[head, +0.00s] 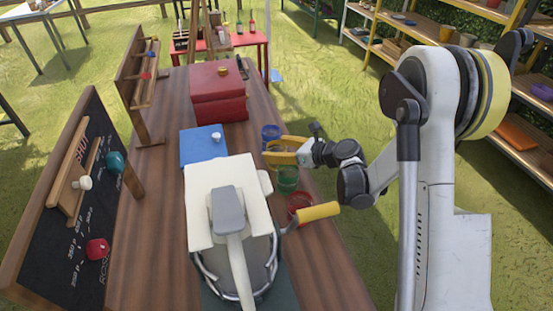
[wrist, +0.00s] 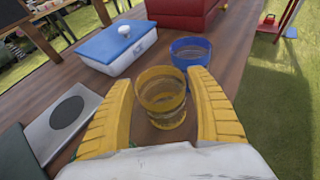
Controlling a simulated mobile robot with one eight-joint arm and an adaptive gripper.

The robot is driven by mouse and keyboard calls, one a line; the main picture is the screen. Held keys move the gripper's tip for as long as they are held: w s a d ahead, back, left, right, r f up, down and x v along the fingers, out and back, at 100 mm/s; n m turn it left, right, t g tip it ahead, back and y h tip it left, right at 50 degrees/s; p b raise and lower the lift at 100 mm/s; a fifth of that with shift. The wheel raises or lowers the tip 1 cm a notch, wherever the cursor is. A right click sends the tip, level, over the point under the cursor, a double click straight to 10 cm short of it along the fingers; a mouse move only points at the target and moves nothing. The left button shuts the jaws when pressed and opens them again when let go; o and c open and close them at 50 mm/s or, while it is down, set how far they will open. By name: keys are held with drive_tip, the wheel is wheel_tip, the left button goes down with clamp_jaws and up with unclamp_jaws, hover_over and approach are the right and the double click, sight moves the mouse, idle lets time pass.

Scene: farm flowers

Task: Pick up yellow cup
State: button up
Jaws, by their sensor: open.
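The yellow cup (wrist: 163,97) is translucent and stands upright on the wooden table in the wrist view. My gripper (wrist: 161,78) is open, with one yellow finger on each side of the cup. The right finger looks very close to the cup; I cannot tell whether it touches. In the head view my gripper (head: 268,152) is low over the table's right side, and the yellow cup cannot be told apart from the yellow fingers there.
A blue cup (wrist: 190,52) stands just beyond the yellow one. A green cup (head: 288,179) and a red cup (head: 299,202) stand nearer along the right edge. A blue-lidded box (head: 203,145), a red box (head: 218,92) and a cream machine (head: 212,180) are to the left.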

drive_tip(key=shift+w+a+f, duration=0.15)
drive_tip(key=shift+w+a, duration=0.1)
drive_tip(key=c, duration=0.9)
drive_tip(key=shift+r, duration=0.2)
